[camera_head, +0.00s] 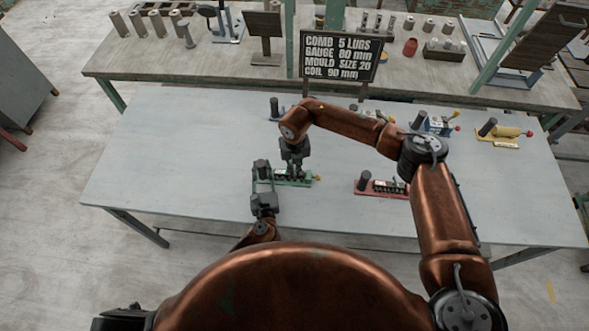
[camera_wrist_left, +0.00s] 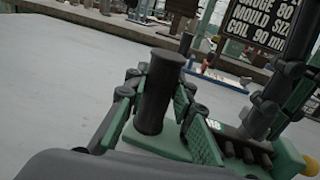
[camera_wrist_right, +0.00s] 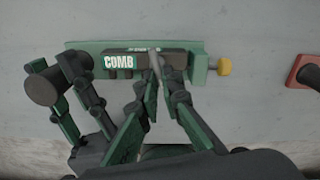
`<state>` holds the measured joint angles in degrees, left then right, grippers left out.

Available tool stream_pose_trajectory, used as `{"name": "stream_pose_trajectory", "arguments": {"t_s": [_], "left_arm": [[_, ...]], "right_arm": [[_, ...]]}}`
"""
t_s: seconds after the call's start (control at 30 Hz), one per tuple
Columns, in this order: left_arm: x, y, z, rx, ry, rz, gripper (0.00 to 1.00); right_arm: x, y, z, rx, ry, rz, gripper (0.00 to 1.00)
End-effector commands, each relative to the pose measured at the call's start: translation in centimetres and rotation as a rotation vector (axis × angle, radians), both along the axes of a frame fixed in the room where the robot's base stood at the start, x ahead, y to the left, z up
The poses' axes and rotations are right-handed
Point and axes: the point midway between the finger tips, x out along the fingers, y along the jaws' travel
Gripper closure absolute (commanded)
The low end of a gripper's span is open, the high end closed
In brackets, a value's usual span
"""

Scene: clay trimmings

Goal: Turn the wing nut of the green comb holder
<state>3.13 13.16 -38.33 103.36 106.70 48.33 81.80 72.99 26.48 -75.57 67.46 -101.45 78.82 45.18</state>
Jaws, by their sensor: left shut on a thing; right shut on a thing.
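The green comb holder (camera_head: 295,182) lies on the grey table; the right wrist view shows its green base with a COMB label (camera_wrist_right: 119,62) and a yellow knob (camera_wrist_right: 224,67) at its right end. Its black upright handle (camera_wrist_left: 158,92) stands at the left end. My left gripper (camera_head: 262,182) is shut around this handle. My right gripper (camera_wrist_right: 158,82) reaches down over the holder's middle, its fingertips shut on a small light grey piece (camera_wrist_right: 155,62) that looks like the wing nut. The fingers partly hide it.
A red holder (camera_head: 382,188) lies to the right. Blue (camera_head: 435,126) and yellow (camera_head: 503,133) holders lie farther back right. A dark sign (camera_head: 340,57) stands behind, reading COMB 5 LUGS. The back bench (camera_head: 120,65) carries cylinders and tools. The table's left is clear.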

Motion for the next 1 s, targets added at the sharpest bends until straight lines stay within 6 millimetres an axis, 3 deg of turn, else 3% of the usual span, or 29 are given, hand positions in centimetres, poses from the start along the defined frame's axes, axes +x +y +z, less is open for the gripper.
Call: {"name": "stream_pose_trajectory", "arguments": {"t_s": [0.37,1.0], "left_arm": [[0.01,0.0,0.02,0.0,0.0,0.0,1.0],[0.0,0.0,0.0,0.0,0.0,0.0,1.0]], "right_arm": [[0.1,-0.28,0.08,-0.001,-0.001,0.191,1.0],[0.58,-0.84,0.09,0.0,0.0,0.791,1.0]]}}
